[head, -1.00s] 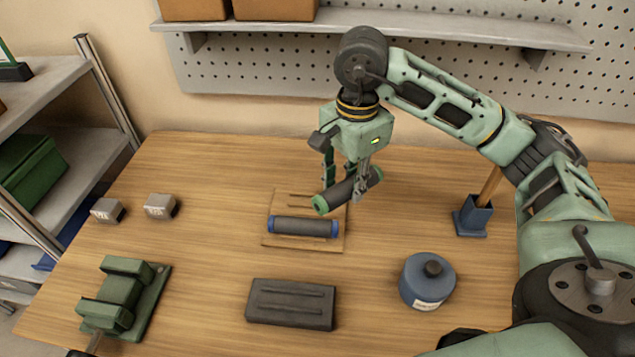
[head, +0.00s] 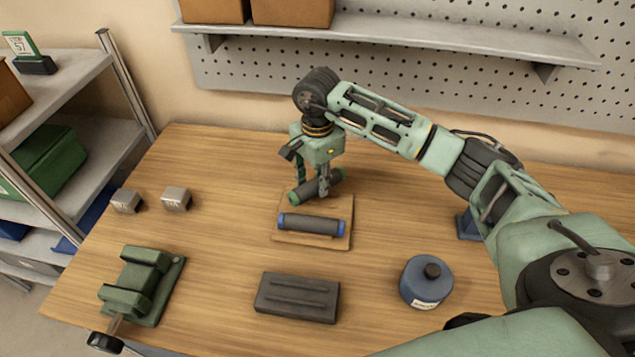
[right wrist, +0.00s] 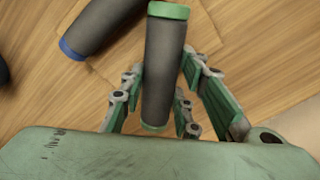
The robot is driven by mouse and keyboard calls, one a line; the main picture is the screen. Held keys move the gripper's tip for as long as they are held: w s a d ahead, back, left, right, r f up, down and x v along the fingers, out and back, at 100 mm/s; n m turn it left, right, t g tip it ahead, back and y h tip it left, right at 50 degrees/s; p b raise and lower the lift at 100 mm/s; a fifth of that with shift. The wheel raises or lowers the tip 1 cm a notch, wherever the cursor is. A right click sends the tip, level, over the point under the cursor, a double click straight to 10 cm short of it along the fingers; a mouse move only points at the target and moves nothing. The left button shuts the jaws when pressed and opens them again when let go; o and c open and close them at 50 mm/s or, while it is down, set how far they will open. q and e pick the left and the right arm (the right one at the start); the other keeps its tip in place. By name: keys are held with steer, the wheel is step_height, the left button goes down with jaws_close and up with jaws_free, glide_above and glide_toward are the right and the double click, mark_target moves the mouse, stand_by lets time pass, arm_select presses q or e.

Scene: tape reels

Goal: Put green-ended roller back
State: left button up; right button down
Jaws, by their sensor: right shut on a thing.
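The green-ended roller (head: 314,187) is dark grey with green end caps. My right gripper (head: 311,187) is shut on it, with the fingers on either side of its body. The roller lies slantwise over the far part of the wooden board (head: 341,239); whether it touches the board I cannot tell. The green-ended roller (right wrist: 165,65) also shows between the fingers in the right wrist view. The blue-ended roller (head: 315,224) lies on the near part of the board and shows at upper left in the right wrist view (right wrist: 97,25). My left gripper is not in view.
A dark grey block (head: 297,297) and a blue round canister (head: 426,282) stand nearer. A green vise (head: 140,288) and two small metal blocks (head: 176,199) are at left. A blue holder (head: 468,225) is partly behind my right arm. A shelf (head: 400,37) hangs behind.

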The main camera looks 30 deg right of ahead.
step_height(320, 180, down, 2)
steer(key=shift+d+p, duration=0.1)
steer(key=shift+p, duration=0.2)
steer(key=shift+f, duration=0.15)
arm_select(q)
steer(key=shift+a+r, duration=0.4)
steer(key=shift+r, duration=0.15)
arm_select(e)
steer(key=shift+f+b, duration=0.25)
steer(key=shift+b, duration=0.1)
steer(key=c, duration=1.3)
jaws_free()
steer(key=shift+c, duration=0.2)
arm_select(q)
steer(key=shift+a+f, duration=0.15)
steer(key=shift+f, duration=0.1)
